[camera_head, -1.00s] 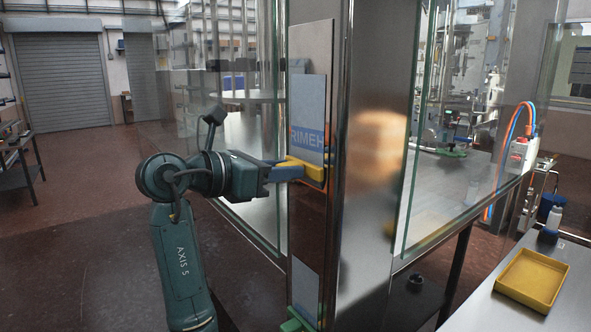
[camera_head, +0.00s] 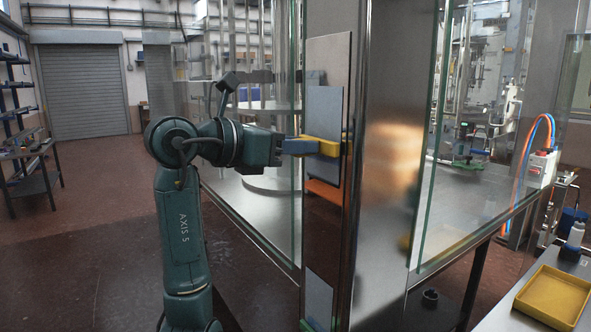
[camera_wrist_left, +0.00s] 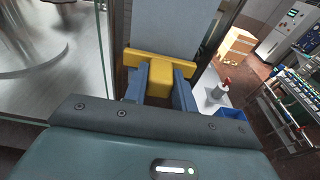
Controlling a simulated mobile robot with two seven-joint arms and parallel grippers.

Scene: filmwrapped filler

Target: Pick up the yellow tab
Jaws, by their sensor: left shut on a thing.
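The yellow tab (camera_head: 328,147) is a T-shaped bar in front of a pale blue-grey panel (camera_head: 324,112) on the steel column. My left gripper (camera_head: 303,145) has come in from the left and its blue fingers are shut on the tab's stem. In the left wrist view the tab (camera_wrist_left: 162,60) shows its crossbar just beyond the fingertips (camera_wrist_left: 160,82), with the stem between the fingers. Whether the tab touches the panel cannot be told. My right gripper is not in view.
Glass panes (camera_head: 436,150) stand on both sides of the steel column (camera_head: 390,170). An orange piece (camera_head: 322,191) shows below the tab. A yellow tray (camera_head: 553,295) lies on a bench at lower right. Open floor (camera_head: 100,215) lies to the left.

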